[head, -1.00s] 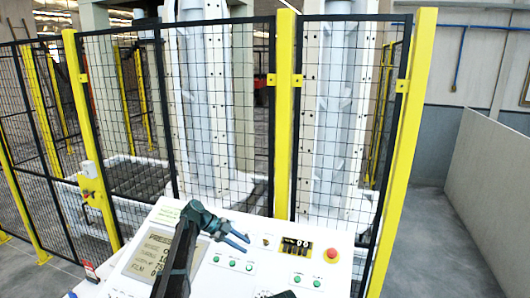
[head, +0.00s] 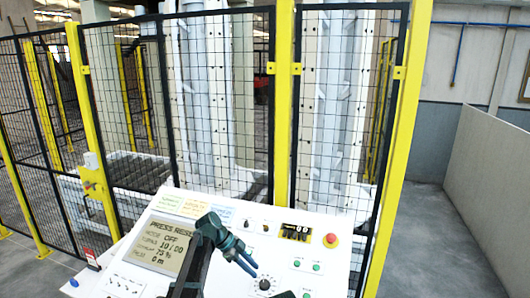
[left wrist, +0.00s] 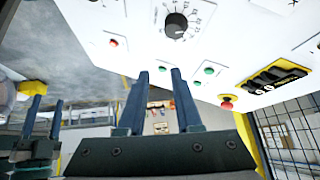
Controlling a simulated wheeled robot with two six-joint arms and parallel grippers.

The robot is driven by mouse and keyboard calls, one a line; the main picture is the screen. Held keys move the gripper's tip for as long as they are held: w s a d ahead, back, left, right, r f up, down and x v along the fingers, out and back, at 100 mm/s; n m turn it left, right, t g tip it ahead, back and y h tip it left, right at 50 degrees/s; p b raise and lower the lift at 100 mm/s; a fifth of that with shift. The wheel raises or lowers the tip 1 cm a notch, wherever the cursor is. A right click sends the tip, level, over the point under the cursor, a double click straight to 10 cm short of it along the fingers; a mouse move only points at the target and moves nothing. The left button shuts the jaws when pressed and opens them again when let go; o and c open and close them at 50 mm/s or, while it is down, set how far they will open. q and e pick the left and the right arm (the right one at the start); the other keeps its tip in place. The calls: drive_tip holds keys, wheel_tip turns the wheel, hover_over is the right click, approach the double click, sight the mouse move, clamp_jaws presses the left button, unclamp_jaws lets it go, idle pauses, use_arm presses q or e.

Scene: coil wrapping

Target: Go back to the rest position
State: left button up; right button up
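The white control panel (head: 150,220) stands in front of me in the head view. My left gripper (head: 250,268) is above its lower middle, close to a black dial (head: 264,284). In the left wrist view the left gripper's two blue fingers (left wrist: 161,88) are apart with nothing between them; the panel fills the top there. My right gripper (left wrist: 43,118) shows at the left edge of the left wrist view, its fingers apart and empty.
The panel carries a display (head: 168,243) reading "PRESS RESET", green buttons (head: 316,267) and a red emergency stop (head: 331,240). A black mesh fence with yellow posts (head: 284,110) stands behind the panel. Open floor (head: 430,240) lies to the right, before a grey wall (head: 490,190).

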use_arm(q)
drive_tip(key=s+f+n+y+b, duration=0.1)
drive_tip(key=s+f+n+b, duration=0.1)
drive_tip(key=s+f, duration=0.3)
drive_tip(key=s+d+f+n+y+b, duration=0.1)
drive_tip(key=s+f+n+y+b, duration=0.1)
drive_tip(key=s+f+b, duration=0.3)
drive_tip(key=s+d+f+n+y+b, duration=0.1)
drive_tip(key=s+f+n+b, duration=0.2)
drive_tip(key=s, duration=0.5)
drive_tip(key=shift+s+d+f+n+g+y+b, duration=0.1)
drive_tip(key=shift+f+n+g+b, duration=0.1)
drive_tip(key=shift+f, duration=0.25)
drive_tip(key=shift+s+a+f+n+g+y+b, duration=0.1)
drive_tip(key=shift+f+n, duration=0.1)
drive_tip(key=shift+f, duration=0.3)
drive_tip(key=shift+s+d+f+n+g+y+b, duration=0.1)
drive_tip(key=shift+f+n, duration=0.1)
drive_tip(key=shift+f, duration=0.25)
drive_tip(key=s+a+f+n+y+b, duration=0.3)
drive_tip(key=s+f+n+b, duration=0.4)
drive_tip(key=s, duration=0.4)
drive_tip(key=shift+s+a+f+n+t+y, duration=0.3)
drive_tip(key=shift+a+f+t+y, duration=0.1)
drive_tip(key=shift+y, duration=0.2)
drive_tip(key=shift+d, duration=0.1)
